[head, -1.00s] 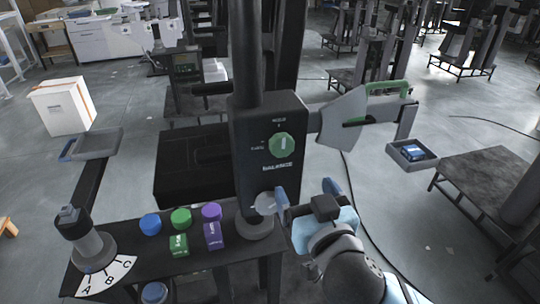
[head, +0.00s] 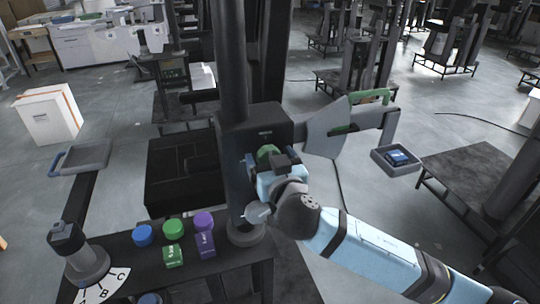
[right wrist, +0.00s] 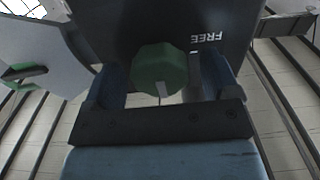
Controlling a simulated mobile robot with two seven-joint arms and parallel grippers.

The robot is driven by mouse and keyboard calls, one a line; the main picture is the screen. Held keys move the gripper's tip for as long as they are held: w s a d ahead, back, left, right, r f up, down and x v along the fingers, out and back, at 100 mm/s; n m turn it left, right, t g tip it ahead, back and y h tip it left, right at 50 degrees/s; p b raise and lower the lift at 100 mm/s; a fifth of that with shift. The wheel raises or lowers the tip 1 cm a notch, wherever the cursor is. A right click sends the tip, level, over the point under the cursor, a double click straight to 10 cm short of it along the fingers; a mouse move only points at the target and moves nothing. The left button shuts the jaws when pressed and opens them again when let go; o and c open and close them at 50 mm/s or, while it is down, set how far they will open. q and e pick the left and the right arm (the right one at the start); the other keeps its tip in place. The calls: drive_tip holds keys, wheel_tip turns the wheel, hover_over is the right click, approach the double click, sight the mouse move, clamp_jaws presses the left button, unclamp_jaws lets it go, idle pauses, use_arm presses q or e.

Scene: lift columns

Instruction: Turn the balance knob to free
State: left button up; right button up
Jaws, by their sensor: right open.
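The green balance knob (head: 267,153) is on the front of a dark box (head: 256,122) on the column, partly hidden by my right gripper (head: 277,162). In the right wrist view the knob (right wrist: 158,66) sits between the two blue fingers of my right gripper (right wrist: 160,82), one on each side. The gripper is open, with gaps visible beside the knob. The knob's white pointer line points down in that view. The upside-down FREE label (right wrist: 208,38) is up and to the right of the knob there. My left gripper is not in view.
Blue, green and purple weights (head: 173,229) stand on the shelf below, beside a lettered dial (head: 104,286). A grey disc-shaped part (head: 257,213) is beneath my gripper.

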drive_tip(key=c, duration=0.9)
